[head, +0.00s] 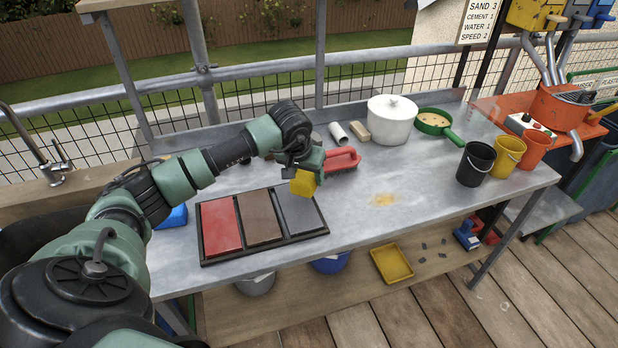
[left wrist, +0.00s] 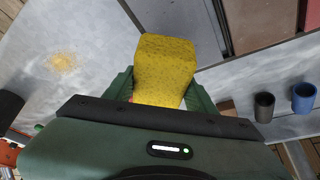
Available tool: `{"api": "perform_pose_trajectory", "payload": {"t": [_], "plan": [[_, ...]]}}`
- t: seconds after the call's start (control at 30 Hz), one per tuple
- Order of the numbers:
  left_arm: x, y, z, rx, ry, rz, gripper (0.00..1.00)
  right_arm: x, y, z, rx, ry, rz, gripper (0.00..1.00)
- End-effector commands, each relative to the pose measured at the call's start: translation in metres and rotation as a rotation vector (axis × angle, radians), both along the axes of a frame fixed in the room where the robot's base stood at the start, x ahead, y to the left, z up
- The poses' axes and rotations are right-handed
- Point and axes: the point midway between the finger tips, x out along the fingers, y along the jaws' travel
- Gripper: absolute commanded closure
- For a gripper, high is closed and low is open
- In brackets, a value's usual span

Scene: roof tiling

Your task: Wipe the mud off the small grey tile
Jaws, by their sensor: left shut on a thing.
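A yellow sponge (head: 303,184) is held in my left gripper (head: 308,168), over the back part of the grey tile (head: 299,212). In the left wrist view the sponge (left wrist: 165,65) sits between both fingers of my left gripper (left wrist: 160,92). The grey tile is the right one in a dark three-part tray (head: 262,252), beside a brown tile (head: 256,215) and a red tile (head: 223,222). I cannot make out mud on the grey tile, and the sponge hides part of it. I cannot tell if the sponge touches it. My right gripper is not in view.
A red-handled brush (head: 342,159) lies just behind the sponge. A yellowish stain (head: 384,200) is on the metal table right of the tray. A white pot (head: 390,120) and green pan (head: 436,124) stand at the back; black (head: 476,164), yellow and orange buckets stand right.

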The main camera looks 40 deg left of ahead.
Motion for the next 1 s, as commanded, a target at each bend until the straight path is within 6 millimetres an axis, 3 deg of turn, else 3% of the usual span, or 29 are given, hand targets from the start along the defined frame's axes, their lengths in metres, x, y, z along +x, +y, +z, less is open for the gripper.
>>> {"api": "perform_pose_trajectory", "payload": {"t": [0.33, 1.0], "plan": [[-0.005, 0.004, 0.031, 0.001, -0.002, 0.011, 0.88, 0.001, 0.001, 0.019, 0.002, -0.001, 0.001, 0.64], [-0.005, 0.004, 0.032, 0.0, -0.001, 0.013, 0.88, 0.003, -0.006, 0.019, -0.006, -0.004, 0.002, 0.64]]}}
